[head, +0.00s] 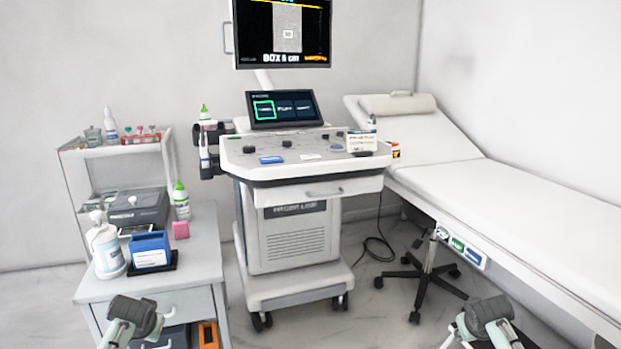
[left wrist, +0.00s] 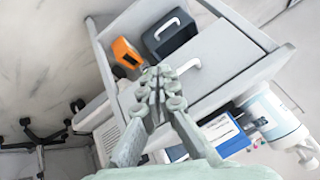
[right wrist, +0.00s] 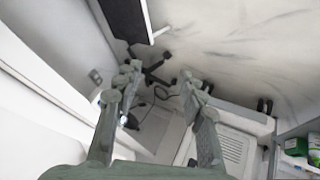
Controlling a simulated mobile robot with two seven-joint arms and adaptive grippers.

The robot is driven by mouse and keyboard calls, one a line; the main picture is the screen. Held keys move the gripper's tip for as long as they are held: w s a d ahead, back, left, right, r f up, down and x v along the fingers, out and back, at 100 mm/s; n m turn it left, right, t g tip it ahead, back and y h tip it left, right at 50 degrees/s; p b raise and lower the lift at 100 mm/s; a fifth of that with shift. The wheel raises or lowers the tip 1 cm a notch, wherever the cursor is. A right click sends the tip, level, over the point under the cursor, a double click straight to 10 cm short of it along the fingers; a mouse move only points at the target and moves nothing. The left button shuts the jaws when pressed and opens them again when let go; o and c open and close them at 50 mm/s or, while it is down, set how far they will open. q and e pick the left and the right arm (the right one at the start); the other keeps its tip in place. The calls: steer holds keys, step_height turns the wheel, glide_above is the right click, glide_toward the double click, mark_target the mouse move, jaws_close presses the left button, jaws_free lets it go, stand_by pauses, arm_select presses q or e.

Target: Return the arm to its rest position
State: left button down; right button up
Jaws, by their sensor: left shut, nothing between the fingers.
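My left gripper (left wrist: 158,82) is shut and empty in the left wrist view, with its fingertips together above the grey cabinet. My left arm's end (head: 135,318) shows at the lower left of the head view, in front of the cabinet. My right gripper (right wrist: 158,80) is open and empty in the right wrist view, its fingers wide apart above the floor. My right arm's end (head: 488,316) shows at the lower right of the head view, in front of the bed. Neither gripper touches anything visible.
The grey cabinet (head: 200,260) at left carries a blue box (head: 150,250), a white pump bottle (head: 106,246) and a green-capped bottle (head: 181,200). An orange item (left wrist: 127,53) sits lower in it. The ultrasound cart (head: 300,240) stands mid-view; the white bed (head: 530,195) is right.

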arm_select(q)
steer(key=s+d+f+g, duration=0.1)
steer(key=s+d+f, duration=0.2)
steer(key=s, duration=0.8)
steer(key=s+d+f+g+h, duration=0.1)
steer(key=s+d+f, duration=0.3)
steer(key=s, duration=0.7)
steer(key=s+d+f+g+h, duration=0.1)
steer(key=s+d+f, duration=0.3)
steer(key=s+f, duration=0.3)
steer(key=s, duration=0.4)
steer(key=shift+s+m, duration=0.35)
steer(key=shift+m, duration=0.05)
arm_select(e)
steer(key=s+a+f+g, duration=0.1)
steer(key=s+a+f, duration=0.2)
steer(key=s, duration=0.8)
steer(key=s+a+f+g+y, duration=0.1)
steer(key=s+a+f, duration=0.3)
steer(key=s, duration=0.7)
steer(key=s+a+f+g+y, duration=0.1)
steer(key=s+a+f, duration=0.3)
steer(key=s+f, duration=0.3)
steer(key=s, duration=0.4)
steer(key=shift+s+n, duration=0.4)
arm_select(q)
steer(key=shift+d, duration=0.1)
